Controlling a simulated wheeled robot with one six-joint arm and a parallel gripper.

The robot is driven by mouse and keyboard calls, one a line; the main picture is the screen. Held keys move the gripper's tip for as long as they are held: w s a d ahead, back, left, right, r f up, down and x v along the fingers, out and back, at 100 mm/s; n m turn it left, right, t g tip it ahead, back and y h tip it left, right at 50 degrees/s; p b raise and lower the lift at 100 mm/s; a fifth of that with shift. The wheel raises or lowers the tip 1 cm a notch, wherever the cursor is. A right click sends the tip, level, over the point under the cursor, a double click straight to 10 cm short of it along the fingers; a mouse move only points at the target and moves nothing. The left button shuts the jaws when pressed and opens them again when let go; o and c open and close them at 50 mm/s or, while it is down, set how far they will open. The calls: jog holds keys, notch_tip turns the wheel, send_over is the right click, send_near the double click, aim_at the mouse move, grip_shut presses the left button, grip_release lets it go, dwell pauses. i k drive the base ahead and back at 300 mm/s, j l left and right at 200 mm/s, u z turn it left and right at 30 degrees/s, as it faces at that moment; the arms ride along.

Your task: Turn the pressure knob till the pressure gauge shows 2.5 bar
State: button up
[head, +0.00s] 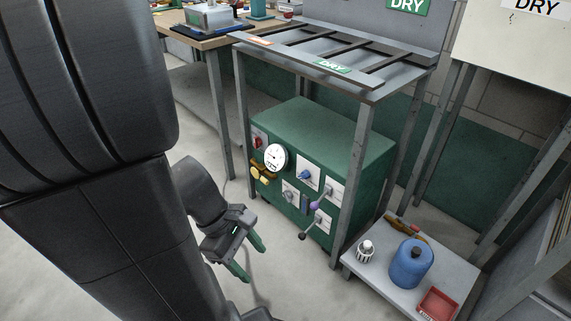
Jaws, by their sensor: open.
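A white round pressure gauge (275,157) sits on the front of a green cabinet (345,143) under a metal rack. Its needle is too small to read. A blue knob (306,175) on a white plate is right of the gauge. A smaller grey knob (289,197) on a plate is below it. Brass-coloured fittings (261,174) are below left of the gauge. I cannot tell which control is the pressure knob. My gripper (254,262) is open and empty, with green fingers, in front of and below the panel, apart from it.
Levers with a purple ball (314,205) and a dark ball (302,236) stick out from the panel. Rack legs (352,185) flank the cabinet. A low table (372,283) at right holds a blue jug (411,263) and a red tray (438,304). Floor at left is clear.

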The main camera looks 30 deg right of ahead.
aim_at(305, 175)
jog(key=l+z, duration=0.1)
jog(key=l, duration=0.35)
jog(key=i+l, duration=0.15)
jog(key=l, duration=0.3)
jog(key=i+l+z, duration=0.15)
jog(key=l, duration=0.3)
jog(key=k, duration=0.05)
